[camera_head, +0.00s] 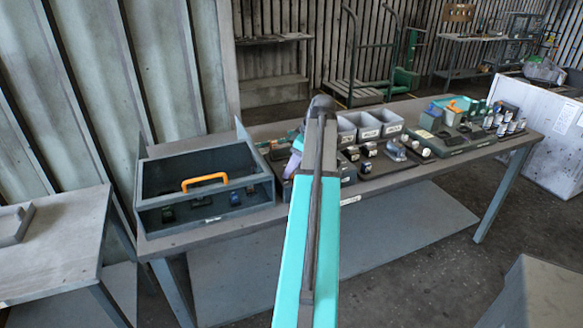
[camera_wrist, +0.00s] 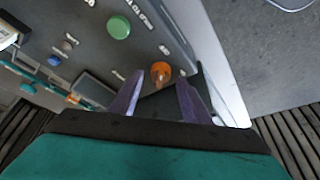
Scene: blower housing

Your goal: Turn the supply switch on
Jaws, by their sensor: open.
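In the wrist view, a grey panel carries a round orange knob (camera_wrist: 161,72) with a pale mark on it and a larger green round button (camera_wrist: 118,27). Small labels beside them are too small to read, so I cannot tell which control is the supply switch. My gripper (camera_wrist: 158,80) is open and empty, its two purple fingers apart with the orange knob just beyond and between their tips. I cannot tell whether they touch it. In the head view my arm hides most of the panel, and one purple finger of my gripper (camera_head: 293,163) shows at the bench.
A dark open box (camera_head: 160,180) with an orange handle (camera_head: 204,181) stands left on the workbench (camera_head: 225,226). Grey bins (camera_head: 367,125) and several small parts lie right of my arm. A side table (camera_head: 60,245) stands left and a white crate (camera_head: 550,140) right.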

